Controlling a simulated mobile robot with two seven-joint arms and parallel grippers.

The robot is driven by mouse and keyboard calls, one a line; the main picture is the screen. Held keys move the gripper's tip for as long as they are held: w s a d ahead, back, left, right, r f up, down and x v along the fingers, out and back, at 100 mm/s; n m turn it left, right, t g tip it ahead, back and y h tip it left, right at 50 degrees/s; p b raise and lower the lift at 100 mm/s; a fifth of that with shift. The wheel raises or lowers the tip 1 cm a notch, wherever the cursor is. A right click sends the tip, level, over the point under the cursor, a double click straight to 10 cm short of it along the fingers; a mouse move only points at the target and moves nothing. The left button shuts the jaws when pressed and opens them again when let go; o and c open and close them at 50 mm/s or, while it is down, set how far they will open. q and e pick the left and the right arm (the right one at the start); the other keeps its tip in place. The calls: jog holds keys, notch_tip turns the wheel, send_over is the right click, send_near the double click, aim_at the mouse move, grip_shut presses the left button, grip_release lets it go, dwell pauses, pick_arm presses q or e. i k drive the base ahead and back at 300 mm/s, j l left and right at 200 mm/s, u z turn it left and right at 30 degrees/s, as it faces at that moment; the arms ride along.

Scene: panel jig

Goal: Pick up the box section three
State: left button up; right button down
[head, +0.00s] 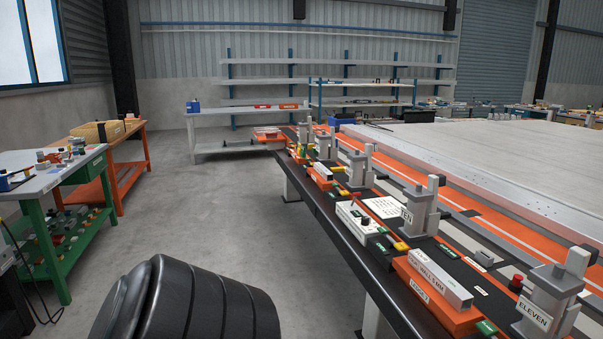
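A long grey rectangular bar (440,281) lies on an orange block (428,302) at the near right of the black bench. Lettering shows on its side, but I cannot read it surely, so I cannot tell whether this is box section three. No label reading "three" is legible elsewhere. Smaller pieces on orange blocks farther along the bench, such as a whitish one (322,171), are too small to identify. Neither of my grippers is in view. A black ridged part of my own body fills the bottom left.
Grey clamp posts marked TEN (408,216) and ELEVEN (545,312) stand along the black bench (340,232). A large pale panel (500,150) lies beyond. A green-legged table (60,175) and an orange bench (133,130) stand left. The floor (215,215) between is clear.

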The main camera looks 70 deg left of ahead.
aim_at(325, 173)
jog(key=u, duration=2.15)
jog(key=i+j+u, duration=0.3)
jog(key=i, duration=0.5)
jog(key=i+u, duration=0.3)
jog(key=i, duration=1.95)
jog(key=i+j+z, duration=0.1)
jog(key=i+z, duration=0.25)
jog(key=i, duration=0.2)
jog(key=i+j+z, duration=0.2)
jog(key=i+z, duration=0.2)
jog(key=i, duration=0.15)
